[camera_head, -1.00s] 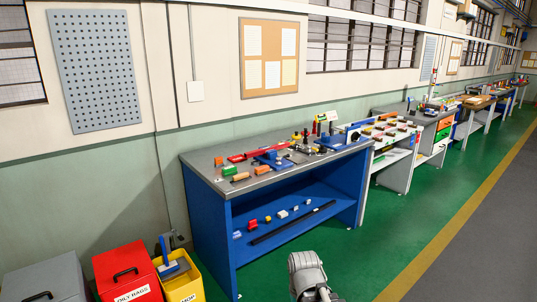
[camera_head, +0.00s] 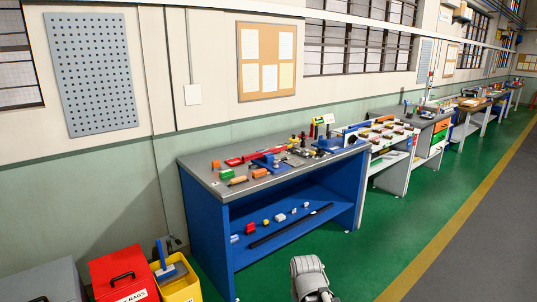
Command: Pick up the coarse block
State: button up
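A blue workbench with a grey top (camera_head: 215,183) stands against the wall and carries many small parts. Near its left end are a green block (camera_head: 226,174), a tan-brown piece (camera_head: 237,181) and an orange piece (camera_head: 262,172). The parts are too small here to tell which one is the coarse block. A grey rounded link of my own arm shows at the bottom middle, in front of the bench and apart from it. My gripper's fingers are not visible.
Small coloured parts and a long black bar (camera_head: 291,226) lie on the bench's lower shelf (camera_head: 262,243). A red bin (camera_head: 122,270) and a yellow bin (camera_head: 185,290) stand at the lower left. More benches run back to the right. The green floor (camera_head: 390,230) in front is clear.

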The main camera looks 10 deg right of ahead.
aim_at(257, 173)
jog(key=z, duration=0.3)
jog(key=i, duration=1.25)
jog(key=u, duration=0.35)
